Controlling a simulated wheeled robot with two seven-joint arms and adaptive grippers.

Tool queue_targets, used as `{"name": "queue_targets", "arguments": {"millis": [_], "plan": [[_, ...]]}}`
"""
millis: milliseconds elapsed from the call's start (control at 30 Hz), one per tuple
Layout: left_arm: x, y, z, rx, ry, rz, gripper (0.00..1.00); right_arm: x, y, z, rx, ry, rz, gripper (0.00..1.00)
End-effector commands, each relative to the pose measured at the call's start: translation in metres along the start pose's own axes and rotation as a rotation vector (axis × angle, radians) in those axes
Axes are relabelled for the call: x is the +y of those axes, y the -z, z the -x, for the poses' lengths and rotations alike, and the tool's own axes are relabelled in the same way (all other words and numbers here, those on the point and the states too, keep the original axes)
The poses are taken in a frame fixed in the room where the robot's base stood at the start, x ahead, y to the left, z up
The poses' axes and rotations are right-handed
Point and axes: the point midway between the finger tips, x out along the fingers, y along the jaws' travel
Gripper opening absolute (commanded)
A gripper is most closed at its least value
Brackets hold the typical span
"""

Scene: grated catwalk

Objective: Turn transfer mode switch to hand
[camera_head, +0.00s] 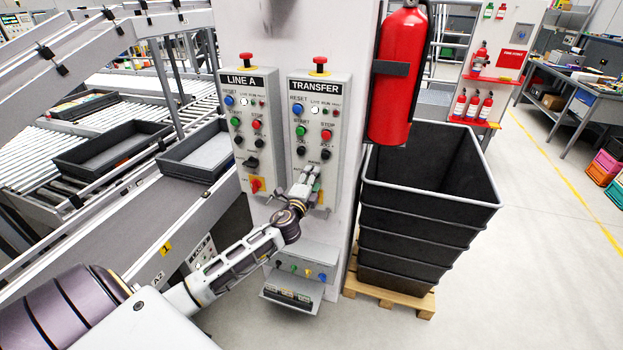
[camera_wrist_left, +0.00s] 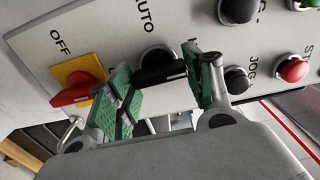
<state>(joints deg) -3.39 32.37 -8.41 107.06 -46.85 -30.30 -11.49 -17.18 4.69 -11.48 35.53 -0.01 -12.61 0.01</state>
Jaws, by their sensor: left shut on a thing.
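The TRANSFER panel (camera_head: 316,120) is a grey box on the column, right of the LINE A panel. Its black mode switch (camera_wrist_left: 160,66) sits beside the AUTO label in the left wrist view; the HAND label is not visible there. My left gripper (camera_head: 311,180) reaches the lower part of the TRANSFER panel and hides the switch in the head view. My right gripper is not in view.
A red OFF switch on a yellow plate (camera_wrist_left: 75,90) lies close beside the left finger. Black jog buttons (camera_wrist_left: 238,80) are on the other side. The LINE A panel (camera_head: 246,130), a fire extinguisher (camera_head: 398,75) and stacked black bins (camera_head: 425,235) flank the panel.

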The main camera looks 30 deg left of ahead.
Motion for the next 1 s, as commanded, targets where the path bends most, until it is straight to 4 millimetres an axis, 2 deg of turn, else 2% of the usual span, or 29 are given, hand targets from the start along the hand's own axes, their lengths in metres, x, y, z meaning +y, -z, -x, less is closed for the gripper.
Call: {"name": "queue_targets", "arguments": {"millis": [567,600,733,767,1000], "plan": [[0.0006,0.0007,0.0001,0.002,0.000,-0.050,0.28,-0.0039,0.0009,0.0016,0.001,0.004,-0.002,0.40],[0.0007,0.0008,0.0001,0.002,0.000,-0.050,0.54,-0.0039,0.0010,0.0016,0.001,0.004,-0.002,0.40],[0.0007,0.0006,0.0001,0.001,0.000,-0.049,0.71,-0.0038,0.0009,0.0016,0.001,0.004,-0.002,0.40],[0.0006,0.0006,0.0001,0.001,0.000,-0.049,0.73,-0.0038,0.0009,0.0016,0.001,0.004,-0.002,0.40],[0.0006,0.0003,0.0001,0.001,0.000,-0.048,0.73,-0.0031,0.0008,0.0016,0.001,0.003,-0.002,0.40]]}}
